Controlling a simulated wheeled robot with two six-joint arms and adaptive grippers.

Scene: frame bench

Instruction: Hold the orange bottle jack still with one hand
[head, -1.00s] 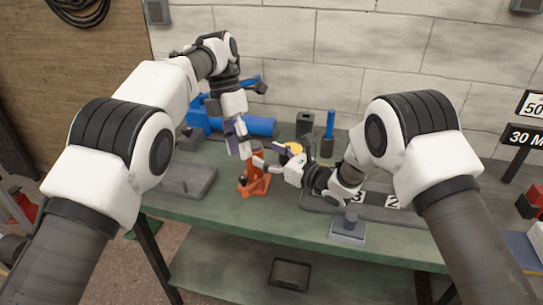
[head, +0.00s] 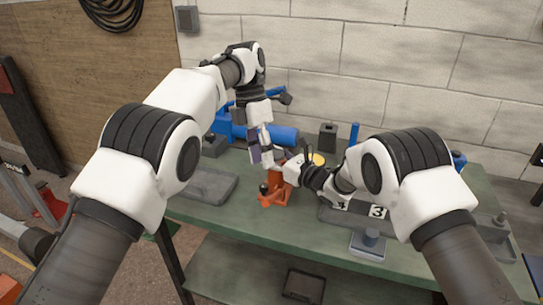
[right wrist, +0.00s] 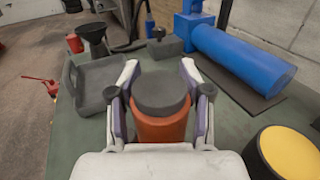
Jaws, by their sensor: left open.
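The orange bottle jack (head: 274,192) stands upright on the green bench. Its orange body (right wrist: 161,128) and dark grey round top show close up in the right wrist view. My right gripper (head: 289,170) reaches it from the right. In the right wrist view the two fingers (right wrist: 160,85) stand on either side of the jack's upper part. Whether the pads touch it is not clear. My left gripper (head: 262,158) points down just above and left of the jack, open and empty. The jack's upper part is partly hidden behind the grippers in the head view.
A blue cylinder tool (right wrist: 243,62) lies behind the jack. A grey tray (head: 205,184) is to its left. A yellow-topped round item (right wrist: 286,152) stands close on the right.

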